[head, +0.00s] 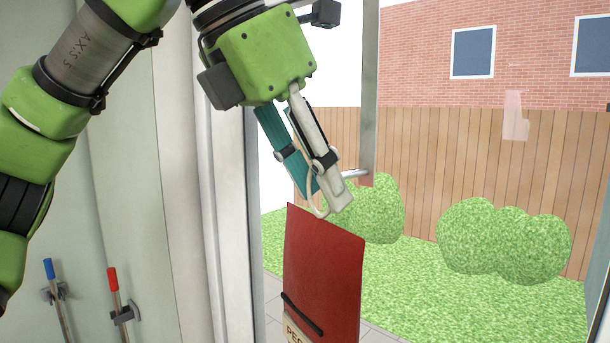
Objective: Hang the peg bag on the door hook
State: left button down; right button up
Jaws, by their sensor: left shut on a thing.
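The red peg bag (325,262) hangs below my left gripper, its lower edge cut off by the frame. It has a dark slot and a pale label with partly visible lettering. My left gripper (324,195) is shut on the bag's pale wire loop (313,210), with one teal and one whitish finger pointing down. The door hook looks like a grey vertical strip (370,90) with a short metal prong (355,173) near its lower end. The prong is just right of the fingers, and its left end is hidden behind them. I cannot tell whether the loop touches it. My right gripper is out of view.
A pale door frame (205,180) stands left of the bag. Two tool handles, blue-tipped (48,268) and red-tipped (113,279), are clipped to the wall at lower left. Outside are bushes (505,240), a wooden fence (440,150) and a brick building (420,50).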

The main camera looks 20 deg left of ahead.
pick_arm(q)
jog(key=shift+w+d+p, duration=0.2)
jog(key=shift+w+d, duration=0.05)
jog(key=shift+w, duration=0.4)
jog(key=shift+w+d+p, duration=0.2)
jog(key=shift+w+d, duration=0.05)
jog(key=shift+w, duration=0.35)
jog(key=shift+w+d+f, duration=0.3)
jog(key=shift+w+f, duration=0.25)
jog(key=shift+w, duration=0.2)
jog(key=c, duration=1.4)
grip_release()
